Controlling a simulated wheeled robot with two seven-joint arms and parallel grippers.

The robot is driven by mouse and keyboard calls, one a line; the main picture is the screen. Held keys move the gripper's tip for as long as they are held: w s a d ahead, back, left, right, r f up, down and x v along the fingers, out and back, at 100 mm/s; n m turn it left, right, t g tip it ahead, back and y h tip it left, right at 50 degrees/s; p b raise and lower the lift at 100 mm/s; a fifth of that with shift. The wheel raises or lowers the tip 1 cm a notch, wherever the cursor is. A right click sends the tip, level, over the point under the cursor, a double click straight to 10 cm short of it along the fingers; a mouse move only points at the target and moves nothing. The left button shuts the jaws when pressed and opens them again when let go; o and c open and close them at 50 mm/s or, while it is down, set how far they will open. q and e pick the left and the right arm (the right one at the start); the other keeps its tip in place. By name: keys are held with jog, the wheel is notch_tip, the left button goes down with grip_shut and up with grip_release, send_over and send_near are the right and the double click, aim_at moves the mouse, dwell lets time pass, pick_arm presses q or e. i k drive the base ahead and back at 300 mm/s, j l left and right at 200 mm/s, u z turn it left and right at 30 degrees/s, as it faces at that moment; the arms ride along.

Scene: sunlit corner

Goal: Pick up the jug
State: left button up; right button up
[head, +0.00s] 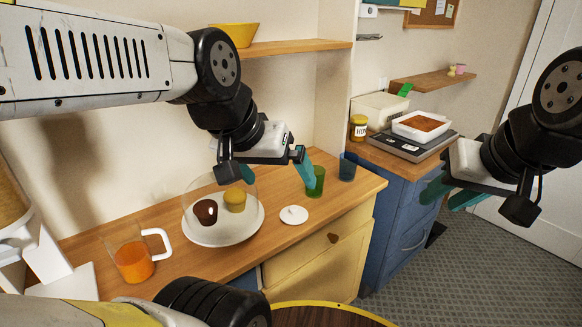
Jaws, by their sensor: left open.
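The jug (134,262) is clear, with orange liquid in its lower part and a white handle on its right side. It stands upright on the wooden counter at the lower left of the head view. My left gripper (264,172) is open, above and behind the cake plate, up and to the right of the jug and well apart from it. My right gripper (450,194) is at the right, far from the jug; its teal fingers show, but the gap between them is unclear.
A white plate (219,235) under a clear dome holds two muffins between jug and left gripper. A white lid (294,215), a green cup (316,182) and a blue cup (347,168) stand farther right. A scale (407,146) carries a white dish on the blue cabinet.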

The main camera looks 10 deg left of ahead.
aim_at(142, 250)
jog(key=u, duration=1.95)
jog(key=k+l+u, duration=0.1)
jog(key=l+u, duration=0.35)
jog(key=k+l+u, duration=0.2)
jog(key=l+u, duration=0.25)
jog(key=k+l+u, duration=0.2)
jog(key=u, duration=0.2)
jog(key=l+u, duration=0.2)
jog(key=l, duration=0.15)
